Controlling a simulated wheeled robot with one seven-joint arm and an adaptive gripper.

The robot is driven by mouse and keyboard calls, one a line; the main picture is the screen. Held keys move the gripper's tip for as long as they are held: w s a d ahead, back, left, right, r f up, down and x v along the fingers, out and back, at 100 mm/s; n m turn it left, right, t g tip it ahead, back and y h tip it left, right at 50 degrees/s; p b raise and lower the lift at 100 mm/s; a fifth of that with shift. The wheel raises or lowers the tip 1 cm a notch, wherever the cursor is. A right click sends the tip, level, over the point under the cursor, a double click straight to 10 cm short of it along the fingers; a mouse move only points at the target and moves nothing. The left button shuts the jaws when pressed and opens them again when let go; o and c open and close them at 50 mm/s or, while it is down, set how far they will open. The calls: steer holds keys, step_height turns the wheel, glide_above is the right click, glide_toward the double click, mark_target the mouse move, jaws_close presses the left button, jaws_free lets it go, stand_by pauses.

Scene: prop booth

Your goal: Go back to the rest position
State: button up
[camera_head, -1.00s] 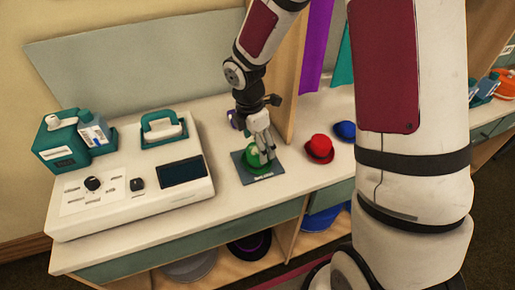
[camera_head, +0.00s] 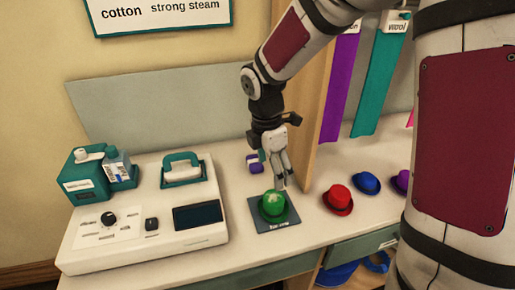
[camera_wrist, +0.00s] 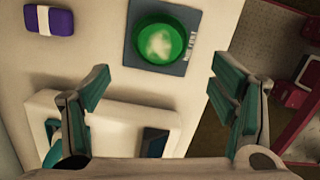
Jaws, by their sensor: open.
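My gripper (camera_head: 280,178) is open and empty, just above and behind the green hat in the head view. The wrist view shows its two fingers (camera_wrist: 165,100) spread wide with nothing between them. The green hat (camera_head: 273,206) sits on a dark square mat (camera_head: 277,228) on the counter. In the wrist view the green hat (camera_wrist: 160,43) lies ahead of the fingers, on the mat (camera_wrist: 134,60), with a pale patch on its crown.
A white console (camera_head: 140,215) with a teal-handled iron (camera_head: 182,170) stands left. A teal tank (camera_head: 85,180) is on it. A red hat (camera_head: 338,199) and a blue hat (camera_head: 367,183) lie right, past a wooden panel (camera_head: 312,100). A purple block (camera_head: 255,163) lies behind.

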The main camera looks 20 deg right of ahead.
steer(key=shift+r, duration=0.1)
steer(key=s+r+m+t+p, duration=0.1)
steer(key=s+r+m+t, duration=0.1)
steer(key=s+r+m, duration=0.6)
steer(key=s+d+r+m+t+y+p, duration=0.1)
steer(key=s+r+m+t, duration=0.1)
steer(key=s+r+m, duration=0.7)
steer(key=s+m, duration=0.3)
steer(key=s, duration=0.5)
steer(key=shift+d+p, duration=0.2)
steer(key=shift+p, duration=0.2)
steer(key=shift+c, duration=0.3)
